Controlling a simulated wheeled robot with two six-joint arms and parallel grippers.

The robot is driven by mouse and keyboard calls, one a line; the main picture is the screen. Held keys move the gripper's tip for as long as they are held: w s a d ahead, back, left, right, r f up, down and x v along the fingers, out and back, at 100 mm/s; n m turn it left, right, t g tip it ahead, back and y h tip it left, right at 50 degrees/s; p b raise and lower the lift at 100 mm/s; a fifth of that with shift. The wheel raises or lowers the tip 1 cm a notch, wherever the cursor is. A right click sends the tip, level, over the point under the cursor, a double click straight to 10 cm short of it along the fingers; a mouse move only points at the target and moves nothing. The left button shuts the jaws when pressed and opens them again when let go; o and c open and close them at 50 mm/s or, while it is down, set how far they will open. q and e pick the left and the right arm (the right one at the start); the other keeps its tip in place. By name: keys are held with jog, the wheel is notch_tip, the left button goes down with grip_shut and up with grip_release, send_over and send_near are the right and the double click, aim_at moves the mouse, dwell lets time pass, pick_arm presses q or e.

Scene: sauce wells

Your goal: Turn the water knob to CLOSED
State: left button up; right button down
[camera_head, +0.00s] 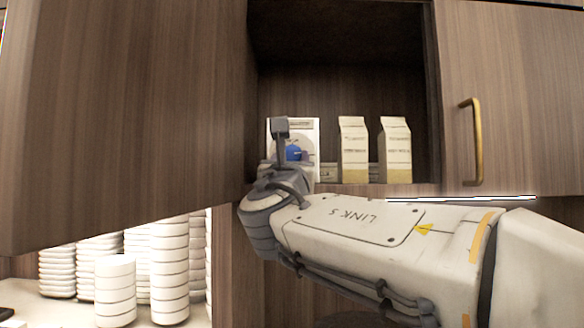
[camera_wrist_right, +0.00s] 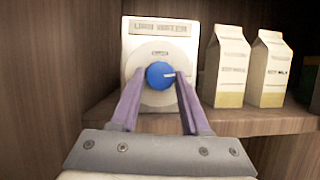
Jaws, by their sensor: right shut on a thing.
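The water knob (camera_wrist_right: 159,75) is a blue disc on a pale round dial. A short light mark shows at its right side. It sits on a white panel (camera_wrist_right: 137,43) in the open cupboard; the panel's top label seems to include "WATER", and a small label above the knob is too small to read. In the head view the knob (camera_head: 294,153) is partly hidden by my right gripper (camera_head: 287,148). In the right wrist view the two fingers of my right gripper (camera_wrist_right: 159,82) are on either side of the knob, shut on it. My left gripper is not in view.
Two cartons (camera_wrist_right: 231,68) (camera_wrist_right: 269,70) stand right of the panel on the shelf (camera_wrist_right: 245,122). An open cupboard door (camera_head: 120,110) is on the left. A closed door with a brass handle (camera_head: 475,140) is on the right. Stacked white dishes (camera_head: 115,290) stand below left.

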jog(key=shift+a+m+h+b, duration=0.1)
jog(key=shift+m+h+b, duration=0.4)
jog(key=shift+m, duration=0.7)
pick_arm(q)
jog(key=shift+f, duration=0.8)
pick_arm(e)
jog(key=shift+c, duration=1.9)
grip_release()
jog(key=shift+s+f, duration=0.15)
jog(key=shift+s, duration=0.1)
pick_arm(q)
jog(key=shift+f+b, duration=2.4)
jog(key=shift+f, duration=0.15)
pick_arm(e)
jog(key=v, duration=1)
jog(key=shift+r, duration=0.25)
